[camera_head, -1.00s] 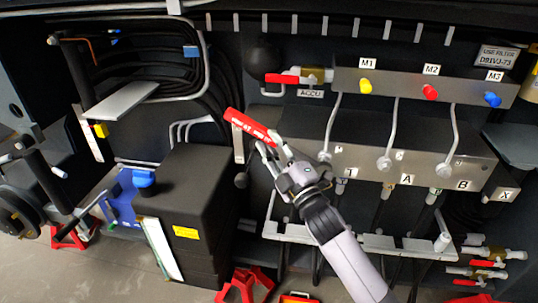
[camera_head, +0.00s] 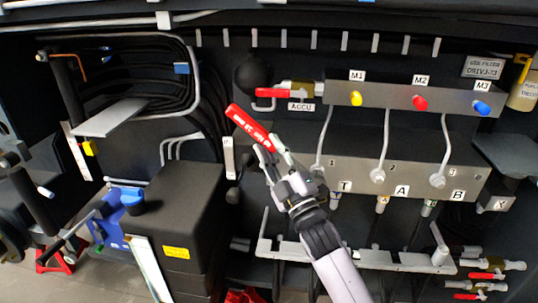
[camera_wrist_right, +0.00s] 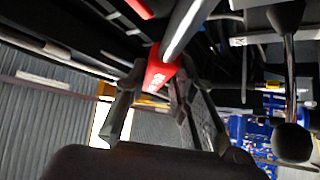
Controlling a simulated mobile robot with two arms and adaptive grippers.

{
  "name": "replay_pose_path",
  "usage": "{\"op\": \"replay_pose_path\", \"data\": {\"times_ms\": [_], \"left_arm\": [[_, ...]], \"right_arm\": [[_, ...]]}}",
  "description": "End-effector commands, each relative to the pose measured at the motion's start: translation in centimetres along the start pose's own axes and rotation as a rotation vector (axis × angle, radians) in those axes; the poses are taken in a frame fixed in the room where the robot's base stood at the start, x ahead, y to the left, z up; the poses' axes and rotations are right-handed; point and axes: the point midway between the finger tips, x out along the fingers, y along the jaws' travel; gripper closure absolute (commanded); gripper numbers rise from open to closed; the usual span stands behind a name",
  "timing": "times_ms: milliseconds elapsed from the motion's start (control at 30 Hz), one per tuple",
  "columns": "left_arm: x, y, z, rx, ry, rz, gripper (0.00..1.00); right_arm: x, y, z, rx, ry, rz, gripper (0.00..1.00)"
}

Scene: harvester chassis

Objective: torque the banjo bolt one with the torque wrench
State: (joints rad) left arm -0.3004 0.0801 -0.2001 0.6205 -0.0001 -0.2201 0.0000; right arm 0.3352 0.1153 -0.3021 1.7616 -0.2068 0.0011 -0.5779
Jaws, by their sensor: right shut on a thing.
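My right gripper (camera_head: 272,158) is shut on the torque wrench (camera_head: 250,127), whose red part shows upper left of the fingers. In the right wrist view, the red part (camera_wrist_right: 157,75) lies between the fingers (camera_wrist_right: 160,82), and a silver shaft extends up and right beyond it. The wrench is tilted and held in front of the panel, left of the manifold. The numbered fitting 1, which looks like banjo bolt one (camera_head: 318,171), is at the lower end of the left grey pipe, just right of my gripper. The wrench looks apart from it. My left gripper cannot be made out.
The grey manifold (camera_head: 405,174) carries fittings 2 (camera_head: 377,176) and 3 (camera_head: 438,181). Above it is a bar with yellow, red and blue caps. A red-handled ACCU valve (camera_head: 270,92) is above the wrench. A black box (camera_head: 185,210) stands below left.

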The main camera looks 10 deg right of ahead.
Motion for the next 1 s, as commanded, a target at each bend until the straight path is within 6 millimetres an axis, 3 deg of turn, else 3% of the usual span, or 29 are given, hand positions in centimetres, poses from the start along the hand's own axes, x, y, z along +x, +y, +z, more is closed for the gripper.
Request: {"op": "replay_pose_path", "data": {"times_ms": [533, 1000], "left_arm": [[-0.6, 0.0, -0.1, 0.000, 0.000, 0.000, 0.60], [-1.2, 0.0, -0.1, 0.000, 0.000, 0.000, 0.60]], "right_arm": [[0.1, -0.2, -0.2, -0.024, 0.003, -0.019, 1.00], [-1.4, -0.3, -1.6, -0.022, 0.003, -0.019, 1.00]]}}
